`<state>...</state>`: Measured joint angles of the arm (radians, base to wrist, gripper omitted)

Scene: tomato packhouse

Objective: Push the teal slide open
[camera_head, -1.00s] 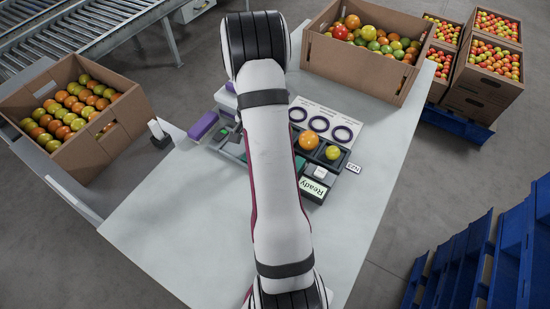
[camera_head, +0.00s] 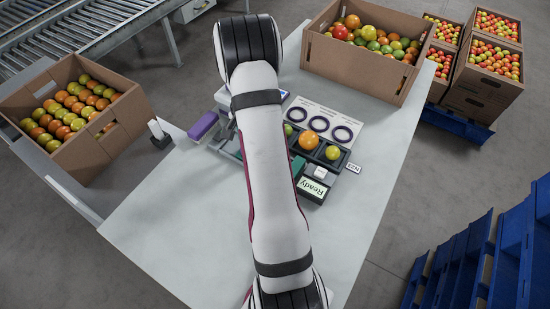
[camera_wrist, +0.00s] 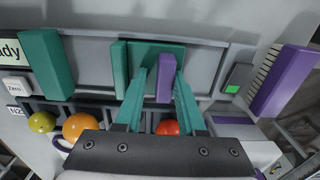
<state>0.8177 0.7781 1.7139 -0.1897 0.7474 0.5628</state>
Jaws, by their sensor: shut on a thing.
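In the wrist view my gripper (camera_wrist: 162,88) has its teal fingers closed on a narrow upright purple block (camera_wrist: 166,78). Behind that block is a flat teal plate (camera_wrist: 150,52) set in a grey panel, with a slim upright teal strip (camera_wrist: 120,68) at its left side. I cannot tell which of these teal parts is the slide itself. A taller teal block (camera_wrist: 47,65) stands apart at the left; it also shows in the head view (camera_head: 299,168). In the head view my arm hides the fingertips and most of the panel.
A larger purple block (camera_wrist: 285,80) stands at the right, beyond a green button (camera_wrist: 238,77). A Zero button (camera_wrist: 15,86) and Ready display (camera_head: 313,188) are left of the panel. Tomatoes, including an orange one (camera_head: 309,140), sit in a dark tray. The near table (camera_head: 190,230) is clear.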

